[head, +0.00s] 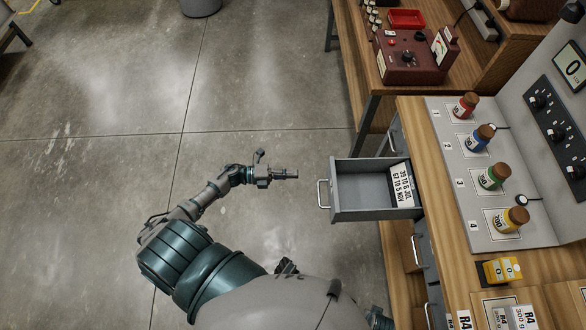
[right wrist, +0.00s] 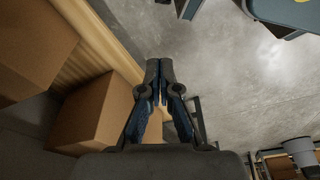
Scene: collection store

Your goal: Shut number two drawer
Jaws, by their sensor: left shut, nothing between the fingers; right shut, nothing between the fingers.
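A grey drawer (head: 372,214) stands pulled out from under the wooden counter in the head view, with its metal handle (head: 323,194) facing left. White cards with black print (head: 401,186) lie in it at the counter end; no number on its front is visible to me. My left gripper (head: 296,174) is shut and empty, pointing right, left of the drawer's front and apart from the handle. My right gripper (right wrist: 160,70) is shut and empty in the right wrist view. It is not seen at the drawer.
Other drawer fronts (head: 421,252) sit along the counter's left side. The counter (head: 412,112) bears a panel numbered 1 to 4 with bottles (head: 492,177), and a yellow device (head: 502,270). A red instrument (head: 411,57) stands on the far table. Cardboard boxes (right wrist: 97,112) show by my right wrist.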

